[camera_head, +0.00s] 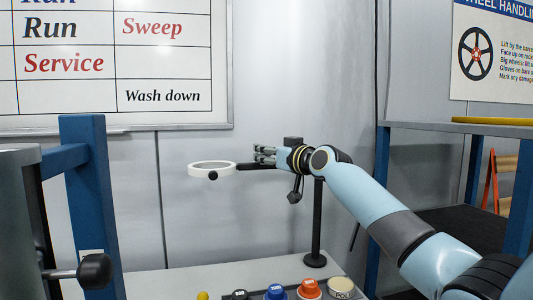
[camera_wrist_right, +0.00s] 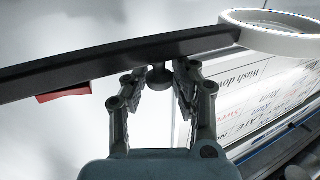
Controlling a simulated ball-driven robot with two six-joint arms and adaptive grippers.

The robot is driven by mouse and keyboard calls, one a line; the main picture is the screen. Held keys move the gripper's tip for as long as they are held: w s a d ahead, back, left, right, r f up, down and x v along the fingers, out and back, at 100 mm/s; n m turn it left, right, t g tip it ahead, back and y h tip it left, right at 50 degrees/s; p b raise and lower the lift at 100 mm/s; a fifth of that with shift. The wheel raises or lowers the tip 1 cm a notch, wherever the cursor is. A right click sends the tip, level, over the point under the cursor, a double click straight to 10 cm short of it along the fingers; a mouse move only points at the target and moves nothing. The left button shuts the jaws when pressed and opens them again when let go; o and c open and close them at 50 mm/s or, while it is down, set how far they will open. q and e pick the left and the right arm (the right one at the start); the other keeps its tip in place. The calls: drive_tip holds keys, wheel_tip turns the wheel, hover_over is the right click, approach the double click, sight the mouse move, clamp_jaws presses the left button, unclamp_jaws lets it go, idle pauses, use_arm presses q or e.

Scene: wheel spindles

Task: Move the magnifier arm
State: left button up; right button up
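The magnifier has a white ring (camera_head: 211,169) with a small dark knob under it, on a black arm (camera_head: 258,167). A black post (camera_head: 317,225) stands on the bench to the right. My right gripper (camera_head: 262,154) is at the black arm, right of the ring. In the right wrist view the black bar (camera_wrist_right: 100,62) crosses ahead of the gripper and the white ring (camera_wrist_right: 240,18) is at upper right. There, my right fingertips (camera_wrist_right: 161,72) close from both sides on a dark round knob (camera_wrist_right: 159,80) under the bar. My left gripper is not in view.
Blue (camera_head: 275,292), orange (camera_head: 309,288) and cream (camera_head: 341,287) round caps stand at the bench's (camera_head: 185,281) front. A blue frame post (camera_head: 91,200) rises at left, beside a dark ball-ended lever (camera_head: 94,271). A blue-framed shelf (camera_head: 455,130) stands at right.

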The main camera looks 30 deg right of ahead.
clamp_jaws()
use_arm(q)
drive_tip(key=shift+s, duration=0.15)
use_arm(e)
drive_tip(key=shift+a, duration=0.1)
